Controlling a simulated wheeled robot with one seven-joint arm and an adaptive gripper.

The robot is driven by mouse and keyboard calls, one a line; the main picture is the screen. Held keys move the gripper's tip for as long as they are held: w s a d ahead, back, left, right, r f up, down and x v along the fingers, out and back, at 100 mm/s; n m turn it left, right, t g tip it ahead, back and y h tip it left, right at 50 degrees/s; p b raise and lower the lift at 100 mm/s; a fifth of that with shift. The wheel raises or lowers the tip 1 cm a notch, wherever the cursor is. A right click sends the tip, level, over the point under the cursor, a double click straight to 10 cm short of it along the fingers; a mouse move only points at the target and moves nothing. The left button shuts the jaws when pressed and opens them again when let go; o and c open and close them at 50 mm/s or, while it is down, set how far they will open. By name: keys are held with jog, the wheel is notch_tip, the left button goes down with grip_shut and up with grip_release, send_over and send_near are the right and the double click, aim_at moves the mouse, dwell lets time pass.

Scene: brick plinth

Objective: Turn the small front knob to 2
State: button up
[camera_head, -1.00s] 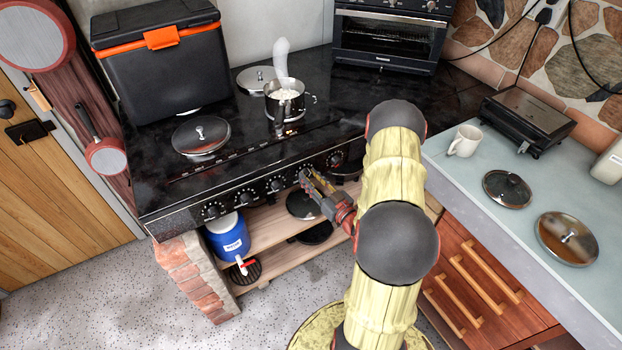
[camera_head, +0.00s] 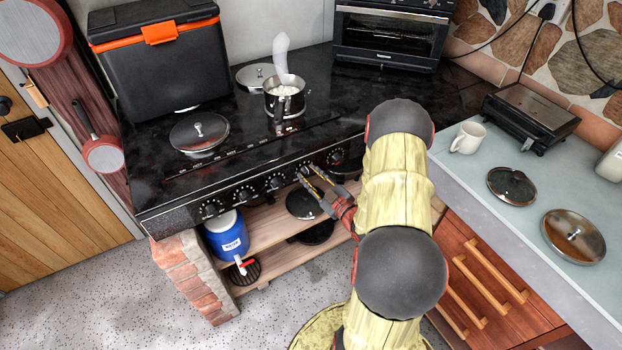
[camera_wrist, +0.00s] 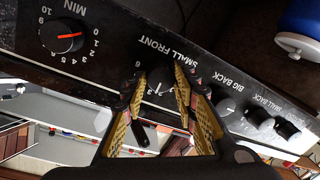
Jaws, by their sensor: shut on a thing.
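The small front knob (camera_wrist: 160,80) is on the black control panel, under the upside-down SMALL FRONT label in the wrist view. My gripper (camera_wrist: 160,76) is shut on it, one finger at each side. Parts of the printed dial show around and between the fingers, but the knob's pointer and its setting cannot be read clearly. In the head view my gripper (camera_head: 306,170) is at the front panel of the black stove (camera_head: 245,165), and its fingers largely hide the knob.
A MIN knob (camera_wrist: 62,37) with a red pointer is beside it; the big back knob (camera_wrist: 222,105) is on the other side. A steel pot (camera_head: 284,108) and a lid (camera_head: 199,132) sit on the stove. A blue jug (camera_head: 226,238) stands on the shelf below.

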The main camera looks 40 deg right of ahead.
jog(key=n+b, duration=0.2)
jog(key=n, duration=0.2)
jog(key=shift+n+h+b, duration=0.3)
jog(key=shift+b, duration=0.1)
jog(key=shift+n+g, duration=0.3)
jog(key=o, duration=1.2)
jog(key=shift+v, duration=6.05)
jog(key=shift+a, duration=0.1)
